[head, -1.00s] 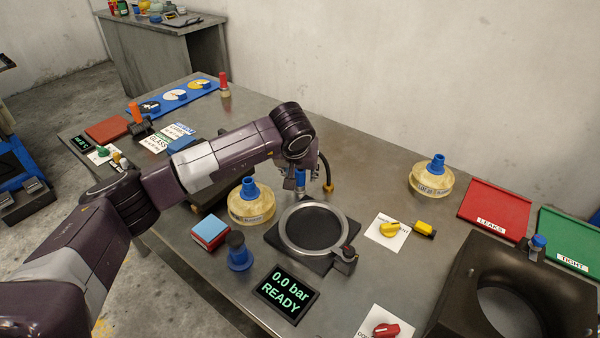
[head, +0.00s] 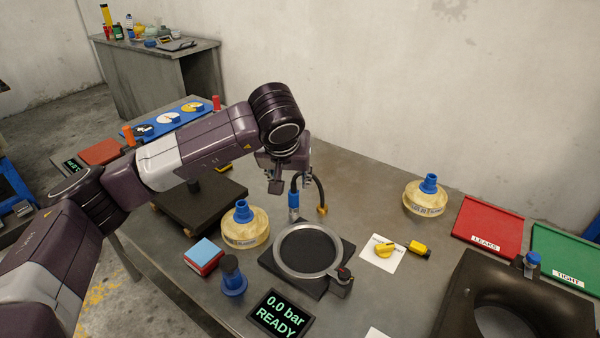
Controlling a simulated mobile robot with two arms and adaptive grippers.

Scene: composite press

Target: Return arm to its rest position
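My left arm reaches in from the left, and its gripper (head: 287,180) hangs over the table behind the ring fixture (head: 335,249). Its fingers look spread, with nothing seen held between them. Just below it stands a blue-ended fitting (head: 294,200) with a black hose that arcs over to a brass end (head: 322,210). The fingers partly overlap the hose in the picture, and I cannot tell whether they touch it. My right gripper is not in view.
Near the arm are a clear blue-capped vessel (head: 246,232), a red-and-blue block (head: 203,256), a blue stand (head: 233,277) and a display (head: 282,314) reading "0.0 bar READY". At right are another vessel (head: 425,197), red tray (head: 487,212), green tray (head: 560,239) and a dark mould (head: 455,298).

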